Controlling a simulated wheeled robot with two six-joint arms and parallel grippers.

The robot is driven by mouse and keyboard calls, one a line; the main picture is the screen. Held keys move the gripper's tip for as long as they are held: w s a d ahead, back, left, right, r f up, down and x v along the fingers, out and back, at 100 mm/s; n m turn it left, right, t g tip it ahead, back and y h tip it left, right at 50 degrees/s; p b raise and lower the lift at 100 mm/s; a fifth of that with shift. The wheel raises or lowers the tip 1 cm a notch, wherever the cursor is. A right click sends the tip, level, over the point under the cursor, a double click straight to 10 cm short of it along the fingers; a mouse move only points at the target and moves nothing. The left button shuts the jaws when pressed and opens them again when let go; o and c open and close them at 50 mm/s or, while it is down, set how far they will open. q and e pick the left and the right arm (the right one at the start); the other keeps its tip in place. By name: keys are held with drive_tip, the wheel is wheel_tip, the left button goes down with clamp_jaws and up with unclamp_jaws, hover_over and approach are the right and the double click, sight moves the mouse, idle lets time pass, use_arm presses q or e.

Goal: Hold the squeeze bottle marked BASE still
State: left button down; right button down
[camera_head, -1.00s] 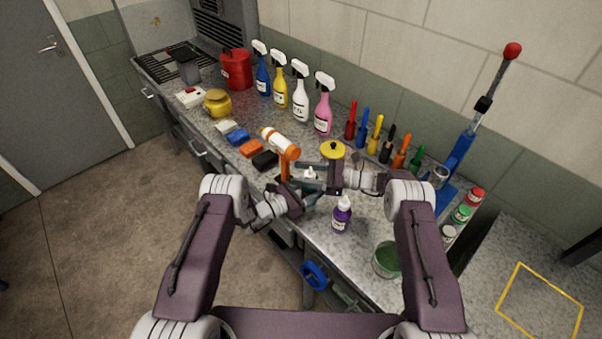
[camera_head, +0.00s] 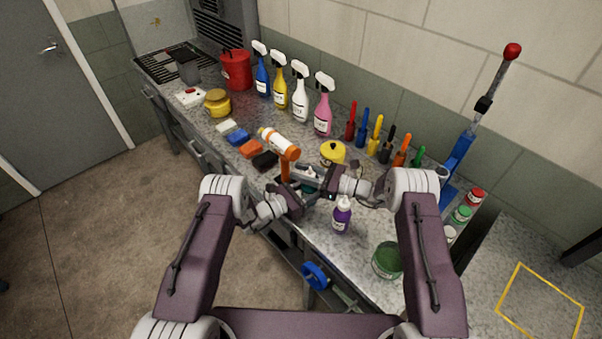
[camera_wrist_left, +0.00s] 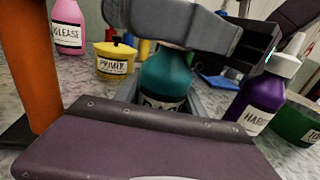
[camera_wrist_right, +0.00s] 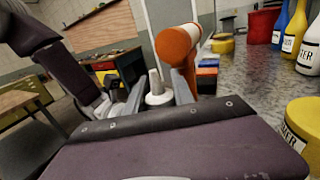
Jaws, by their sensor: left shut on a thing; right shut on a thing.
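The teal squeeze bottle marked BASE (camera_wrist_left: 165,80) stands upright between the fingers of my left gripper (camera_head: 308,196), which is shut on its body. Its label is partly hidden by my gripper in the left wrist view. Its white cap with a pale nozzle (camera_wrist_right: 157,92) sits between the fingers of my right gripper (camera_head: 312,179), which is shut on the cap from the right. The right gripper crosses the top of the bottle in the left wrist view and hides the cap there. In the head view the grippers cover most of the bottle.
A purple bottle (camera_head: 341,215) stands close to the right, with a green tub (camera_head: 387,260) nearer the front edge. A yellow pot (camera_head: 333,152) is behind. An orange-and-white tool (camera_head: 280,143) stands close on the left. Spray bottles (camera_head: 300,100) line the back.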

drive_tip(key=shift+w+m+t+h, duration=0.1)
drive_tip(key=shift+m+t+h, duration=0.2)
drive_tip(key=shift+t, duration=0.3)
drive_tip(key=c, duration=1.1)
unclamp_jaws()
drive_tip(key=shift+o, duration=0.2)
